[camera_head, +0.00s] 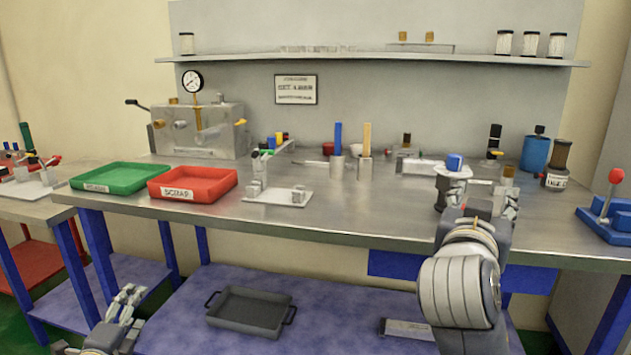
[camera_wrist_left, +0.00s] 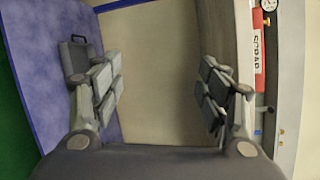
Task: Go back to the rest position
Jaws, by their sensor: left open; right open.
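My left gripper (camera_head: 127,305) is low at the left, in front of the bench and below its top. In the left wrist view the same gripper (camera_wrist_left: 160,88) is open, with nothing between its fingers. My right gripper (camera_head: 479,190) is open over the right part of the bench top. It is close to a white piece with a blue top (camera_head: 454,163); my fingers partly hide that area, and I cannot tell whether they touch it.
The steel bench (camera_head: 340,218) carries a green tray (camera_head: 122,190), a red scrap tray (camera_head: 215,194), a white fixture plate (camera_head: 270,196) and a blue cylinder (camera_head: 535,153). A dark tray (camera_head: 248,311) lies on the lower shelf. A blue press (camera_head: 609,216) stands at right.

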